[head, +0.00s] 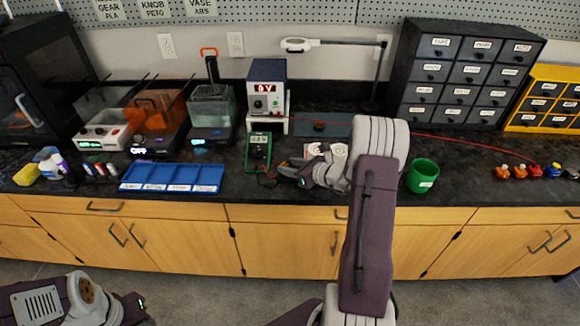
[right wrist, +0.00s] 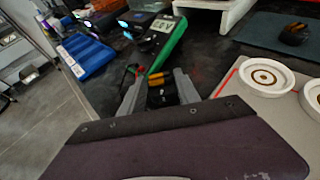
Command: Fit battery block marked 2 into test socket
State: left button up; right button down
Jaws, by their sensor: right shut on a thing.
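My right gripper (head: 279,172) is low over the counter, just right of and in front of the green multimeter (head: 258,151). In the right wrist view its two grey fingers (right wrist: 160,99) are shut on a small dark block with orange-yellow cells (right wrist: 156,80), which I take to be the battery block. Its mark cannot be read. The gripper hides most of it in the head view. I cannot make out a test socket for certain; a pale board with white round rings (right wrist: 266,77) lies to the right of the gripper. My left gripper is out of view.
The multimeter's leads lie close to the right gripper. A blue tray (head: 172,190) sits at the counter's front left. A power supply (head: 266,92) stands behind on a white stand. A green cup (head: 422,176) is right of my right arm. A red wire crosses the counter.

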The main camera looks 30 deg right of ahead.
jog(key=shift+f+b, duration=0.6)
jog(key=c, duration=1.2)
grip_release()
jog(key=shift+o, duration=0.2)
jog(key=p+v, duration=0.3)
jog(key=v, duration=0.7)
jog(key=shift+s+d+r, duration=0.15)
jog(key=shift+s+r, duration=0.05)
jog(key=shift+s, duration=0.3)
